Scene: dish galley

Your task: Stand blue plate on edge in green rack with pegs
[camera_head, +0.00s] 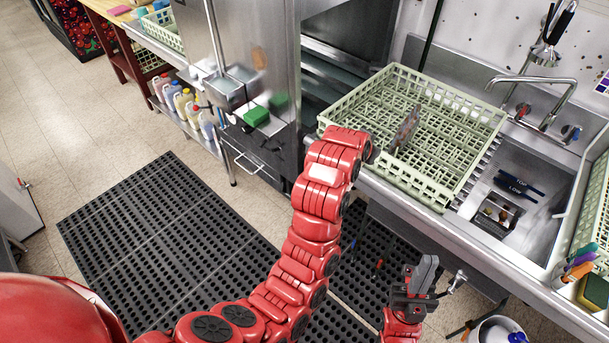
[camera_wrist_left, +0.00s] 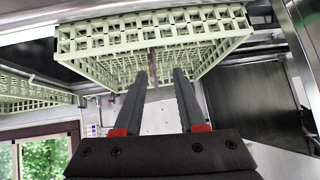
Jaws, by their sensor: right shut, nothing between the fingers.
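The pale green rack (camera_head: 372,108) stands on the steel counter, and it fills the upper part of the left wrist view (camera_wrist_left: 150,40). A thin grey-brown thing (camera_head: 405,131) stands tilted inside it; its strip shows in the left wrist view (camera_wrist_left: 152,68). I cannot tell if it is the plate; no clearly blue plate shows. My left gripper (camera_wrist_left: 158,82) is open, its two dark fingers apart and pointing toward the rack with nothing gripped; in the head view it is hidden behind the red wrist. My right gripper (camera_head: 424,272) is shut and empty, low in front of the counter.
A sink with a tap (camera_head: 545,82) lies right of the rack. A steel dishwasher (camera_head: 240,45) stands left of it. A green sponge (camera_head: 256,116) lies on a ledge. Another rack (camera_head: 597,215) is at the right edge. Black mats (camera_head: 165,235) cover the floor.

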